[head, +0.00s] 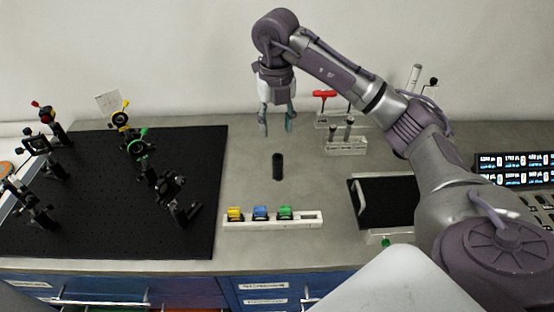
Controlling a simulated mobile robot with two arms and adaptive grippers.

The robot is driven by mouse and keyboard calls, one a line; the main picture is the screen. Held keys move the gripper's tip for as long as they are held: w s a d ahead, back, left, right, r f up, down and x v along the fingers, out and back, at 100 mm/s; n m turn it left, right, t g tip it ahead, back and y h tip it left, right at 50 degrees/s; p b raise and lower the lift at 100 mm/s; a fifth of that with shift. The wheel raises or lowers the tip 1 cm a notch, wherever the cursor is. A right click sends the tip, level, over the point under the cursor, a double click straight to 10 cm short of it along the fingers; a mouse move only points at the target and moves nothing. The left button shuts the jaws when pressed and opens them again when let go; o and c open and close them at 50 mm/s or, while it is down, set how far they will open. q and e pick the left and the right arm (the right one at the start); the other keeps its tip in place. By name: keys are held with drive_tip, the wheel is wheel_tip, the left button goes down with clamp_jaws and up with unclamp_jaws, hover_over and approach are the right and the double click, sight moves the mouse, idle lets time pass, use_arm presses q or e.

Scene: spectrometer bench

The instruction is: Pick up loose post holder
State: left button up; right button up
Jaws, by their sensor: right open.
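The loose post holder (278,166) is a small black cylinder. It stands upright on the grey bench, between the black breadboard and the right-hand tray. My right gripper (276,122) is open and points down above and behind it in the picture, with its fingers apart and nothing between them. The fingertips are apart from the post holder. My left gripper is not in view.
A black breadboard (110,225) with several mounted optics fills the left. A white rack (305,222) with yellow, blue and green pieces lies in front of the post holder. A tool rack (346,146) and black tray (392,203) are at right. Bench around the post holder is clear.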

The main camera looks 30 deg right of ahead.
sight(277, 164)
drive_tip(key=f, duration=0.4)
drive_tip(key=f+p, duration=0.1)
drive_tip(key=f, duration=0.1)
drive_tip(key=shift+s+a+f, duration=0.2)
drive_tip(key=shift+s+f, duration=0.2)
drive_tip(key=shift+w+f, duration=0.1)
drive_tip(key=shift+f, duration=0.25)
drive_tip(key=shift+f+p, duration=0.25)
drive_tip(key=shift+p, duration=0.05)
wheel_tip(277, 164, down, 4)
drive_tip(key=shift+r+p, duration=0.25)
drive_tip(key=shift+p, duration=0.75)
drive_tip(key=shift+d+f, duration=0.1)
drive_tip(key=shift+f, duration=0.5)
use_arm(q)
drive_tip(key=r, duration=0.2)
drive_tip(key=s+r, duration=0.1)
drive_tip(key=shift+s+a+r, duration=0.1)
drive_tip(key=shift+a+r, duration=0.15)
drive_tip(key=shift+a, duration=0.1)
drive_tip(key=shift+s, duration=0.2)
use_arm(e)
clamp_jaws()
